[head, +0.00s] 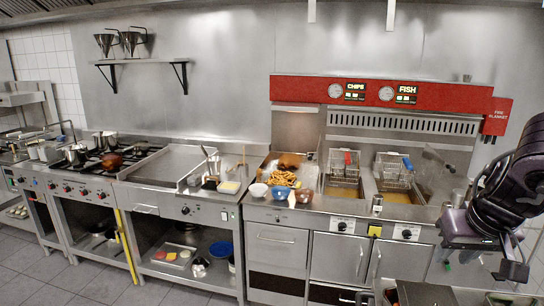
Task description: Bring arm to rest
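My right arm (510,180) comes in from the right edge, dark and bent, and hangs in the air in front of the fryer station. Its gripper (481,262) points down, with its two dark fingers spread apart. Nothing shows held between them. My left arm and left gripper are not in view.
The steel counter holds two fryer baskets (344,164), a chip tray with fries (283,178), a blue bowl (281,192) and a brown bowl (304,195). A griddle (165,165) and a stove with pots (76,154) stand left. The tiled floor (100,285) at front left is clear.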

